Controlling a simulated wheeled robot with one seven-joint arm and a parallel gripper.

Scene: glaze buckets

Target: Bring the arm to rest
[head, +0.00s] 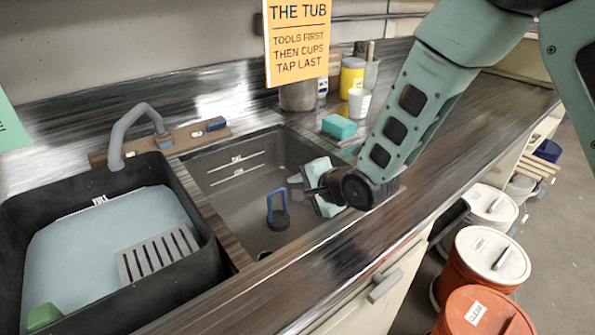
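My arm reaches in from the upper right. Its dark wrist is over the front right edge of the empty-looking sink basin (240,185). My gripper (298,187) points left over the basin, with a pale teal block-shaped part between wrist and fingers. The fingers are small and dark, and their gap is not clear. I see nothing plainly held between them. A dark blue loop-shaped handle (278,213) stands in the basin, just below and left of the fingers and seemingly apart from them.
A black tub (215,262) with cloudy water and a grey slotted rack (158,256) fills the left side. A grey tap (118,140) arches behind it. A teal sponge (339,127), white cup (359,104) and yellow jar (351,77) stand at the back. Lidded buckets (487,255) stand right.

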